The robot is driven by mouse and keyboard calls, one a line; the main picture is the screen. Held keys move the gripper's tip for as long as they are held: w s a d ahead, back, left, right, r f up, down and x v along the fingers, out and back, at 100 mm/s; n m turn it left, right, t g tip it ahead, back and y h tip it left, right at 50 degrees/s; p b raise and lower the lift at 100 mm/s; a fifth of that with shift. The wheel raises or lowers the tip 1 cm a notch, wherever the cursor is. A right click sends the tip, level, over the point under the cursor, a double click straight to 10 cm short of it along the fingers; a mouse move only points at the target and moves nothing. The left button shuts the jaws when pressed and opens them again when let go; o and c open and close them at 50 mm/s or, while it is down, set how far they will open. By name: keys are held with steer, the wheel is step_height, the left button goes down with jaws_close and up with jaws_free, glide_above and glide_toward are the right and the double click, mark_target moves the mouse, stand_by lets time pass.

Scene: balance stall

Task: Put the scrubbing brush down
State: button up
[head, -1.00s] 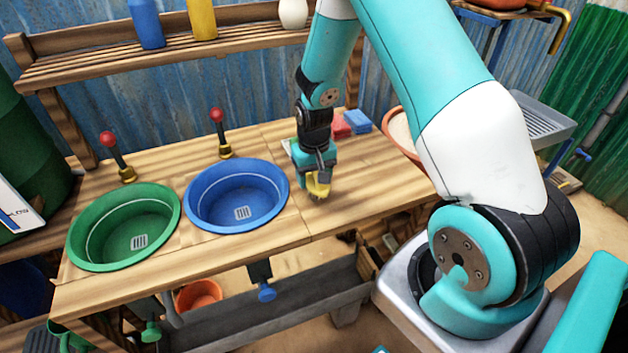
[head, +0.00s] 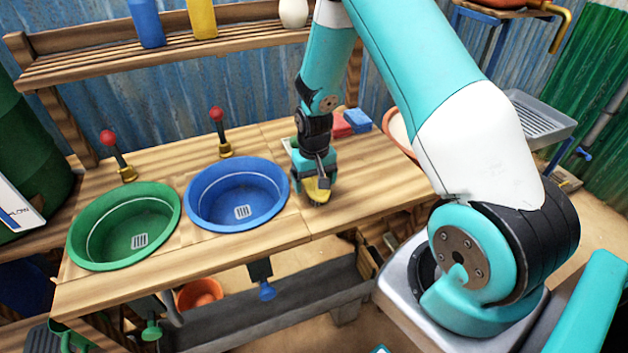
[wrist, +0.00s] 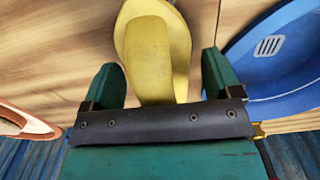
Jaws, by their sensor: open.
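The yellow scrubbing brush (head: 317,190) is at the wooden counter, to the right of the blue basin; it also shows in the wrist view (wrist: 155,50). My gripper (head: 314,182) is right above it, pointing down. In the wrist view the two green fingers of my gripper (wrist: 163,80) stand apart on either side of the brush's handle, with a gap on each side. The brush looks to be resting on the counter. Its bristles are hidden in the wrist view.
The blue basin (head: 200,212) and green basin (head: 85,255) are set in the counter (head: 275,235) to the left. A red block (head: 341,126) and blue block (head: 359,120) lie behind my gripper. A terracotta bowl (head: 393,140) stands at right. The counter's front edge is near the brush.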

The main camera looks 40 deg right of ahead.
step_height(320, 180, up, 12)
steer(key=shift+f+b, duration=0.15)
steer(key=shift+b, duration=0.4)
steer(key=s+a+r+n+y, duration=0.1)
steer(key=s+a+r+n, duration=0.2)
steer(key=a+r, duration=0.5)
steer(key=s+a+r+n+y, duration=0.1)
steer(key=s+a+r+n, duration=0.2)
steer(key=s+a, duration=0.4)
steer(key=s+a+r+n+y, duration=0.2)
steer(key=s+a+r+n, duration=0.2)
steer(key=s+a, duration=0.3)
steer(key=s, duration=0.5)
steer(key=shift+s+a+r, duration=0.3)
steer(key=shift+r, duration=0.05)
steer(key=shift+c, duration=0.2)
